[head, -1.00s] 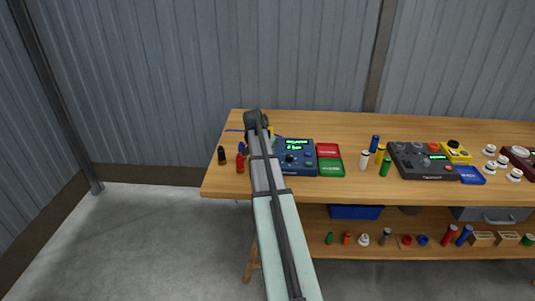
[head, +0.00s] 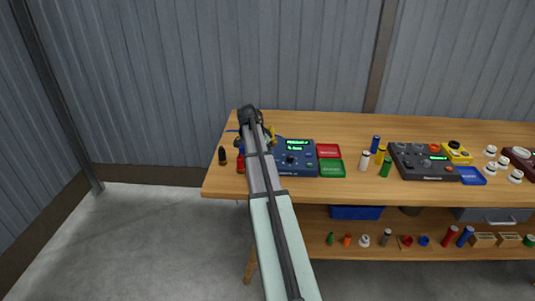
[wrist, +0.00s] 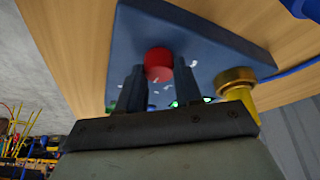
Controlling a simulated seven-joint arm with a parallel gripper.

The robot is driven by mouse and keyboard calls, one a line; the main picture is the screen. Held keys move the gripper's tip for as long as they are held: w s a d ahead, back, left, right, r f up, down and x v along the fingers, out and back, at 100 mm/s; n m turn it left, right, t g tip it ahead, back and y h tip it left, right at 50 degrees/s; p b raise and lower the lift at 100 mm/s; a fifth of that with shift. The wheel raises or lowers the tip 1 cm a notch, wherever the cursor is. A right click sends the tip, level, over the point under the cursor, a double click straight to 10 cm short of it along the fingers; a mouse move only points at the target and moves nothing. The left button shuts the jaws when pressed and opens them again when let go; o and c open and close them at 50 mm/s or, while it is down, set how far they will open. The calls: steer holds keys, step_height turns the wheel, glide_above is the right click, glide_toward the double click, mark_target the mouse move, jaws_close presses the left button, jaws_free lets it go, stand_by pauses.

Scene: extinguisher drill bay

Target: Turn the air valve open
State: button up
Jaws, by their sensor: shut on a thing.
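In the wrist view, the red round knob (wrist: 158,63) of what looks like the air valve sits on a dark blue panel (wrist: 218,45) with small white marks around it. My gripper (wrist: 159,76) has its two dark fingers on either side of the knob and is shut on it. A brass fitting (wrist: 237,80) stands on the panel to the right, with a blue hose (wrist: 295,70) running off it. In the head view my own arm hides the knob and the fingertips.
A blue control box (head: 296,160) with a green-lit display stands right of my arm. Red (head: 329,150) and green (head: 332,167) trays lie beside it. A black bottle (head: 222,155) and a red one (head: 241,163) stand at the left on the wooden bench (head: 330,189).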

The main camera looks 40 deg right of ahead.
steer(key=shift+s, duration=0.1)
steer(key=o, duration=1)
steer(key=v, duration=1.3)
steer(key=shift+r, duration=0.35)
